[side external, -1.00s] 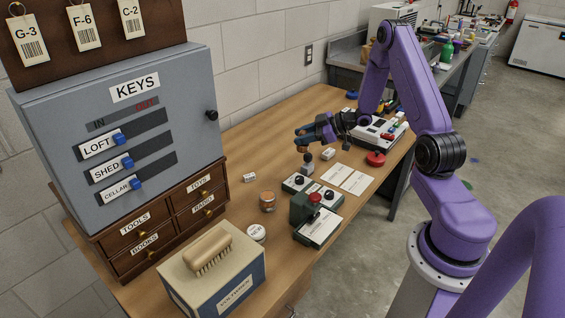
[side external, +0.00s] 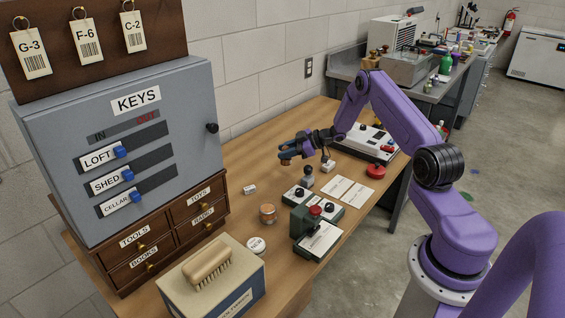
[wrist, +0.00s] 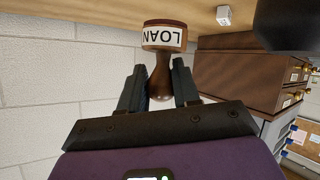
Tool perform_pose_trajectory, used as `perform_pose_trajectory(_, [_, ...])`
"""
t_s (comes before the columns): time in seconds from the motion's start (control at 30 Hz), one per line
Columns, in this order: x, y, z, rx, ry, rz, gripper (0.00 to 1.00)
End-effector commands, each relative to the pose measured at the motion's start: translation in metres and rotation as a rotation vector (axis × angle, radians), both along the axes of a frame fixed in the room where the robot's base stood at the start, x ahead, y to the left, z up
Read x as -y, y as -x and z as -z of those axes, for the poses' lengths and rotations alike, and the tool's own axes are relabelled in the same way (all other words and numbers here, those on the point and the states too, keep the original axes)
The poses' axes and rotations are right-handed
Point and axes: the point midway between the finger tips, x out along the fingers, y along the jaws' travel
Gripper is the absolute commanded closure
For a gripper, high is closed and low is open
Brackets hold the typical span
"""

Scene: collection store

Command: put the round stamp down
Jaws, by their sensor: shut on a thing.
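The round stamp (wrist: 163,38) has a brown wooden handle and a wide round head with a pale band reading LOAN. In the wrist view its handle sits between the two fingers of my gripper (wrist: 160,85), which is shut on it. In the side view my gripper (side external: 288,152) is over the back part of the wooden table (side external: 240,228), with the stamp (side external: 286,161) small and partly hidden at its tips. The stamp appears above the tabletop; the exact gap is hard to tell.
A small white block (side external: 249,189) and a jar (side external: 267,213) stand nearer the camera. A grey-based stamp (side external: 307,174) with a dark knob is just right of my gripper. The key cabinet (side external: 120,140) stands at left. Bare wood lies between the block and my gripper.

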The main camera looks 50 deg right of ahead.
Motion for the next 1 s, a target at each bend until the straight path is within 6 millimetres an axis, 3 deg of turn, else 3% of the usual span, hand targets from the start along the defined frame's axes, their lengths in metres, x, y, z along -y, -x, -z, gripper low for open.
perform_pose_trajectory(0.23, [0.007, -0.017, 0.023, 0.0, 0.001, 0.0, 0.98])
perform_pose_trajectory(0.53, [0.011, -0.025, 0.034, 0.0, 0.001, 0.0, 0.98])
perform_pose_trajectory(0.73, [0.01, -0.024, 0.058, -0.001, 0.0, -0.001, 0.98])
perform_pose_trajectory(1.0, [0.01, -0.024, 0.062, 0.0, 0.001, 0.0, 0.98])
